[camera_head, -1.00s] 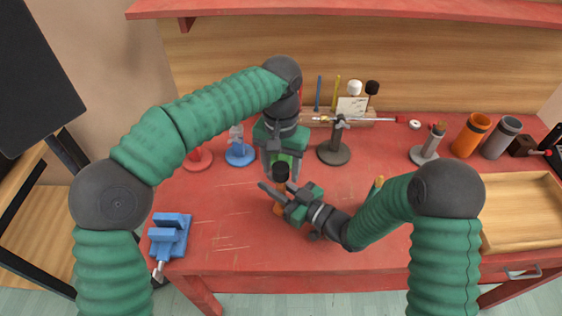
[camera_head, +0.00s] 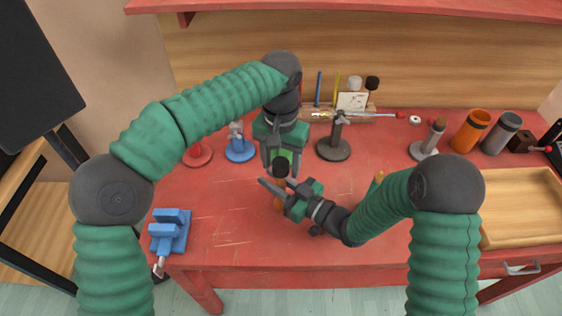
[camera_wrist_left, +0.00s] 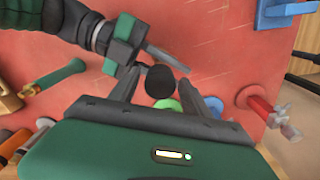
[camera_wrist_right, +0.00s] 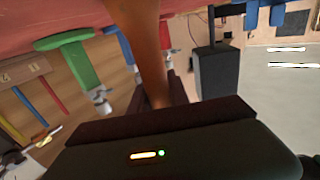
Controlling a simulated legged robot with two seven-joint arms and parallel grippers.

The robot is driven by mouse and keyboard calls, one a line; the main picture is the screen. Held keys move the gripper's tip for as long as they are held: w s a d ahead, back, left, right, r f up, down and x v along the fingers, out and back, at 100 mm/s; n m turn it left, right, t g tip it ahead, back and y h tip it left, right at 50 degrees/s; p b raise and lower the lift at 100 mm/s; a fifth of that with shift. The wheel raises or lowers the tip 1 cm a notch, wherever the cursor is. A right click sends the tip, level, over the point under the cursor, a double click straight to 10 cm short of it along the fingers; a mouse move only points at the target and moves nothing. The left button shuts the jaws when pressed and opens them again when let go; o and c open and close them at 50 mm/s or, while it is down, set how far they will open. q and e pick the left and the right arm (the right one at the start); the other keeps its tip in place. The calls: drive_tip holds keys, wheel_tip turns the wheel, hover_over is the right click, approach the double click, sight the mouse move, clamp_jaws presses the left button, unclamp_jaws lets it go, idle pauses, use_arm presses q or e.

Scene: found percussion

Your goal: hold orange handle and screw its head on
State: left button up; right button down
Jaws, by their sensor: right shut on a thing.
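My right gripper (camera_head: 272,190) is shut on the orange handle (camera_head: 278,203), which stands upright over the table. The handle also fills the upper middle of the right wrist view (camera_wrist_right: 149,45). A black rounded head (camera_head: 281,166) is just above the right gripper, in line with the handle. Whether it touches the handle is hidden. My left gripper (camera_head: 281,172) points down from above, its fingers on both sides of the head. In the left wrist view the black head (camera_wrist_left: 160,82) lies between the fingers, which look open with small gaps beside it.
A green stand (camera_wrist_right: 75,60) is close behind the grippers. Red (camera_head: 198,157) and blue (camera_head: 240,150) stands are at the back left, a grey stand (camera_head: 333,150) at the back middle. A blue vise (camera_head: 170,230) is at the front left, a wooden tray (camera_head: 520,240) at the right.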

idle(0.3)
use_arm(q)
wheel_tip(320, 180, up, 12)
drive_tip(key=shift+f, duration=0.1)
idle(0.3)
use_arm(e)
drive_tip(key=c, duration=1.2)
unclamp_jaws()
use_arm(q)
drive_tip(key=shift+w, duration=0.1)
use_arm(e)
drive_tip(key=shift+o, duration=0.2)
use_arm(q)
drive_tip(key=shift+f, duration=0.1)
use_arm(e)
drive_tip(key=v, duration=1.7)
drive_tip(key=shift+f, duration=0.1)
drive_tip(key=shift+w, duration=0.1)
